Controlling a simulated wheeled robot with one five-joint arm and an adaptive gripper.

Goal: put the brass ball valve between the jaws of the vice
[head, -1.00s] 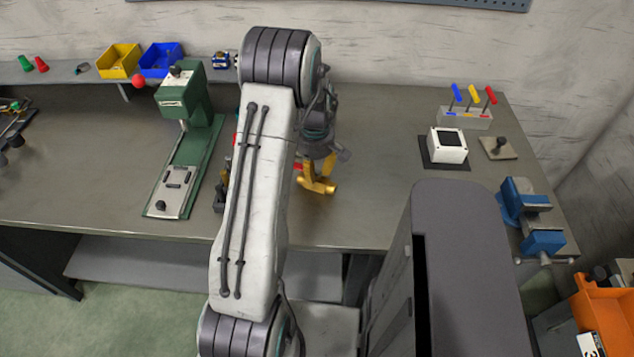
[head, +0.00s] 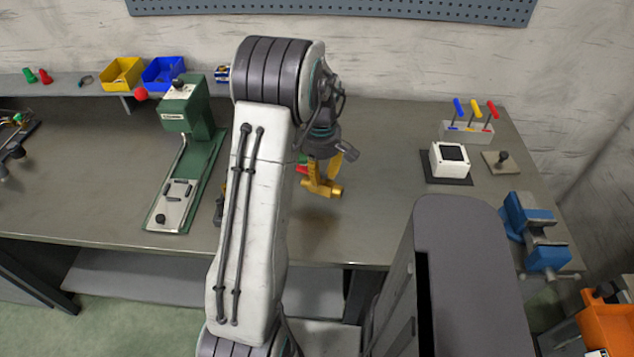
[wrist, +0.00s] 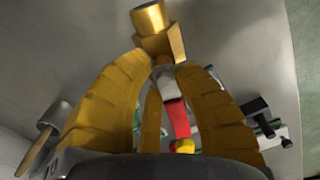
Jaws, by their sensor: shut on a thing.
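The brass ball valve (head: 323,188) hangs from my gripper (head: 328,172), above the bench left of the vice. My gripper's yellow fingers are shut on it. In the wrist view the valve (wrist: 156,28) sticks out beyond the fingertips (wrist: 160,66). A red piece (wrist: 176,118) shows between the fingers; I cannot tell whether it is part of the valve. The blue vice (head: 532,232) stands at the bench's right front corner, away from my gripper.
A white box with a dark top (head: 449,160), a rack of coloured-handled tools (head: 467,131) and a small plate with a knob (head: 503,161) stand behind the vice. A green press (head: 190,150) stands to the left. The bench (head: 385,210) between valve and vice is clear.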

